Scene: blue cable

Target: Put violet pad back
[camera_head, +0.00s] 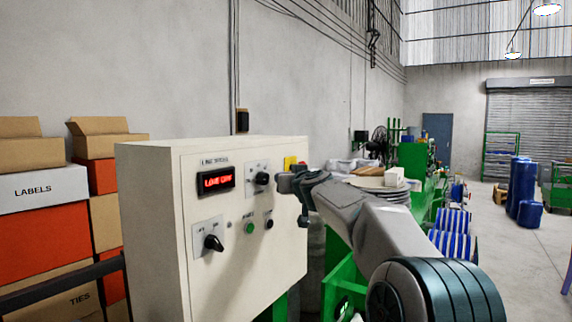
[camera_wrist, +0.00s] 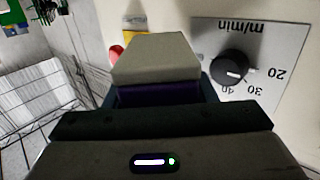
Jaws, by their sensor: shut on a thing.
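The violet pad (camera_wrist: 158,94) shows in the wrist view as a dark violet band below a pale grey block (camera_wrist: 156,58). Whether the block is part of the pad, I cannot tell. My gripper (camera_wrist: 158,100) is shut on the pad, with dark finger parts at both sides of it. In the head view my gripper (camera_head: 296,186) is in front of the right part of the cream control panel (camera_head: 150,200). The pad cannot be made out there. Whether the held pad touches the panel, I cannot tell.
The panel has a speed dial (camera_wrist: 233,68), a lit red display (camera_head: 216,180), a black lower knob (camera_head: 213,242) and a green button (camera_head: 249,228). A yellow plate (camera_wrist: 136,28) with a red button (camera_wrist: 116,51) is close beyond the gripper. Stacked cartons (camera_head: 45,193) stand left.

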